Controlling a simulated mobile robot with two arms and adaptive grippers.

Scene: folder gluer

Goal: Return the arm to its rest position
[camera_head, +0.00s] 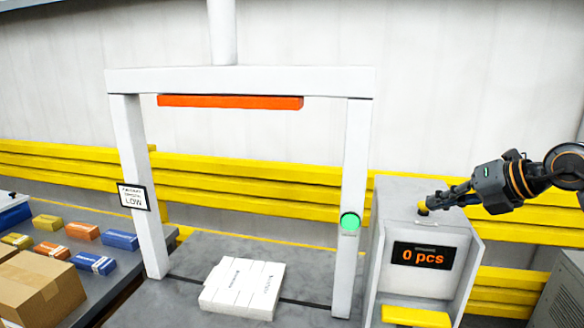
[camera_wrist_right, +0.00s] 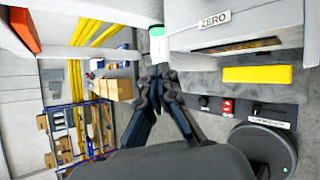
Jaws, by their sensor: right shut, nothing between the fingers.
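I cannot tell whether the fingertips touch the knob. In the right wrist view the gripper's dark fingers (camera_wrist_right: 158,80) come together at their tips, shut with nothing between them. The box's display (camera_head: 424,256) reads "0 pcs". My left gripper is in neither view.
A white gate frame (camera_head: 240,80) with a red bar (camera_head: 230,102) and a green light (camera_head: 350,222) stands left of the box. White flat cartons (camera_head: 242,288) lie beneath it. Small coloured boxes (camera_head: 82,230) and a cardboard box (camera_head: 38,288) lie at left. Yellow rails (camera_head: 280,173) line the wall.

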